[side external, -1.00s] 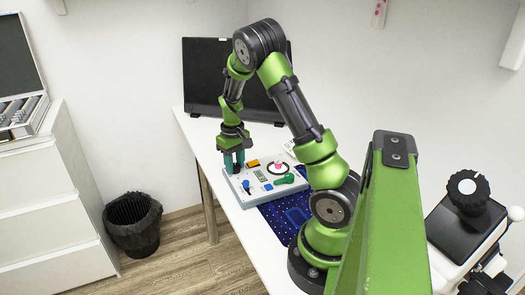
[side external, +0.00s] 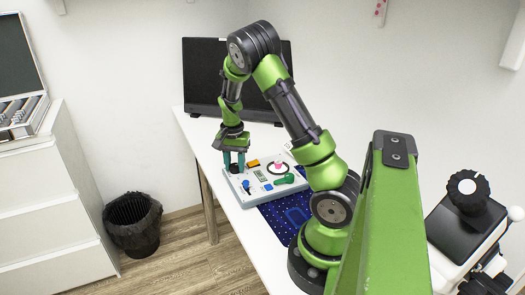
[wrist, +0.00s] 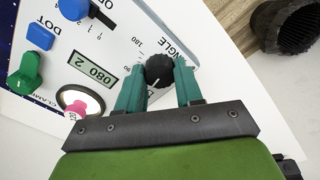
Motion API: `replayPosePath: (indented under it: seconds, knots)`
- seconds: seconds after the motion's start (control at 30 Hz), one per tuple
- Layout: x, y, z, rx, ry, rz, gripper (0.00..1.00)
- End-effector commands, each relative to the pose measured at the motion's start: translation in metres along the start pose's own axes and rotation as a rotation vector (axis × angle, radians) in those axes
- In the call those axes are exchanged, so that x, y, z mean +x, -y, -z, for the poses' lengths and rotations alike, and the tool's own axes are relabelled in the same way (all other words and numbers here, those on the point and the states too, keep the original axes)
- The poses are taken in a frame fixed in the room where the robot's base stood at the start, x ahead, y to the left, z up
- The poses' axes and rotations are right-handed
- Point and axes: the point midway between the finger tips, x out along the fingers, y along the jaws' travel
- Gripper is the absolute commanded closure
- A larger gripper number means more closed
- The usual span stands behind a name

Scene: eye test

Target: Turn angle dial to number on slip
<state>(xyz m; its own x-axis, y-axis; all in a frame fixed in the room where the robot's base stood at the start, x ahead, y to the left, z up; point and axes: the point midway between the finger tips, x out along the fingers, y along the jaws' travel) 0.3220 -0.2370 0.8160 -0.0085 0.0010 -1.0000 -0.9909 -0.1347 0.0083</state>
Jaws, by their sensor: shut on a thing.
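The black angle dial (wrist: 159,70) sits on a white panel (wrist: 130,38) beside the printed word ANGLE and scale numbers. A white line on its rim faces my gripper's palm in the wrist view. My gripper (side external: 234,164) is at the panel's far left corner in the side view. Its teal fingers are shut on the dial, one on each side. A small display (wrist: 93,69) on the panel shows digits, seen tilted, perhaps 080 and a 2. A pale piece near the panel's back edge in the side view may be the slip; no number is readable.
A dark monitor (side external: 200,75) stands behind. A black bin (side external: 133,222) is on the floor.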

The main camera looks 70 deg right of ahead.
Motion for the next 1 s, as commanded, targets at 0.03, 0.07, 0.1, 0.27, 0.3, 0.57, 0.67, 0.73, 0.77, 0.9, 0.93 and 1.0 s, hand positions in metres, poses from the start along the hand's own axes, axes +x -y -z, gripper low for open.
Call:
replayPosePath:
  seconds: [0.03, 0.07, 0.1, 0.27, 0.3, 0.57, 0.67, 0.73, 0.77, 0.9, 0.93, 1.0]
  knots:
    - [-0.0006, 0.0000, 0.0009, 0.044, -0.002, 0.000, 0.95]
    - [-0.0006, 0.0000, 0.0010, 0.070, -0.002, 0.000, 0.95]
    - [-0.0006, 0.0000, 0.0009, 0.104, -0.003, 0.000, 0.95]
    - [-0.0007, 0.0001, 0.0009, 0.226, -0.003, -0.001, 0.95]
    - [-0.0008, 0.0000, 0.0010, 0.252, -0.003, -0.001, 0.95]
    - [-0.0008, 0.0002, 0.0007, 0.377, -0.002, -0.002, 0.95]
    - [-0.0008, 0.0001, 0.0008, 0.404, -0.002, -0.002, 0.95]
    - [-0.0009, 0.0001, 0.0008, 0.415, -0.002, -0.002, 0.95]
    - [-0.0009, 0.0000, 0.0009, 0.419, -0.002, -0.003, 0.95]
    - [-0.0009, 0.0000, 0.0009, 0.430, -0.002, -0.003, 0.95]
    - [-0.0009, 0.0000, 0.0009, 0.430, -0.002, -0.003, 0.95]
    - [-0.0009, 0.0000, 0.0009, 0.430, -0.002, -0.002, 0.95]
